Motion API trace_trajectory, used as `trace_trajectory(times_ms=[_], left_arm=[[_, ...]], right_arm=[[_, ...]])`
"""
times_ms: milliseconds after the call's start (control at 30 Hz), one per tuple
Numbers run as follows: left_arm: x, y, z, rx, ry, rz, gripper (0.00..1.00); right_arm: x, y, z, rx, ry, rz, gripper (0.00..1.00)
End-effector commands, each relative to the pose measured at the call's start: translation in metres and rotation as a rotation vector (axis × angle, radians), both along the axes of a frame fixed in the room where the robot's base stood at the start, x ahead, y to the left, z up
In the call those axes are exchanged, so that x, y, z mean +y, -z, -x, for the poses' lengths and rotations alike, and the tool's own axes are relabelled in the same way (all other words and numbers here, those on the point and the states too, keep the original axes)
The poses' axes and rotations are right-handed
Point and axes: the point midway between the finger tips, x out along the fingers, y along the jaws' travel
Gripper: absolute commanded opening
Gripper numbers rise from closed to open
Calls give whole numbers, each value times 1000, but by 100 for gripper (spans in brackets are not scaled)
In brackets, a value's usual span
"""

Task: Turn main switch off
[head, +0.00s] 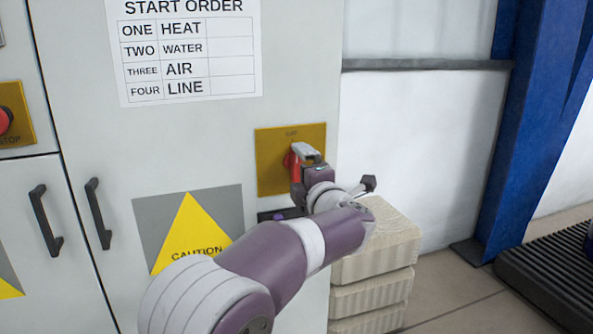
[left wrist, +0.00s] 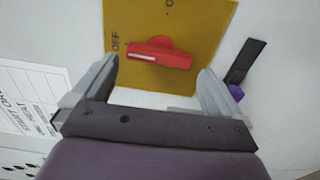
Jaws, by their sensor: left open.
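The main switch is a red rotary handle (left wrist: 160,53) on a yellow plate (left wrist: 185,18) fixed to the grey cabinet. In the left wrist view the handle lies between and just beyond the fingertips, with a white line on it near a dot and the word OFF. In the head view the red handle (head: 292,163) is partly hidden behind my left gripper (head: 305,152). My left gripper, also in the left wrist view (left wrist: 158,80), is open, with one finger on each side of the handle. I cannot tell whether either finger touches it. My right gripper is not in view.
The cabinet door has a START ORDER sheet (head: 190,50), a yellow caution sign (head: 190,235) and black door handles (head: 97,213). A red stop button (head: 4,120) is at the far left. Pale stacked blocks (head: 375,245) stand beside the cabinet, below my left arm.

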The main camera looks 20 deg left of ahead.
Motion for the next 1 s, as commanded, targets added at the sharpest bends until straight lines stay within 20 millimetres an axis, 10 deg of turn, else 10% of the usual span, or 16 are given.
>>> trace_trajectory(times_ms=[400,833,933,1000], left_arm=[[-48,1,71,2,1,0,100],[-70,5,62,50,115,-58,100],[-128,41,51,200,456,-305,100],[-159,101,65,398,757,-565,100]], right_arm=[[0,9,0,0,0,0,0],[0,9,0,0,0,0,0],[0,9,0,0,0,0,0],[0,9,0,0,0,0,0]])
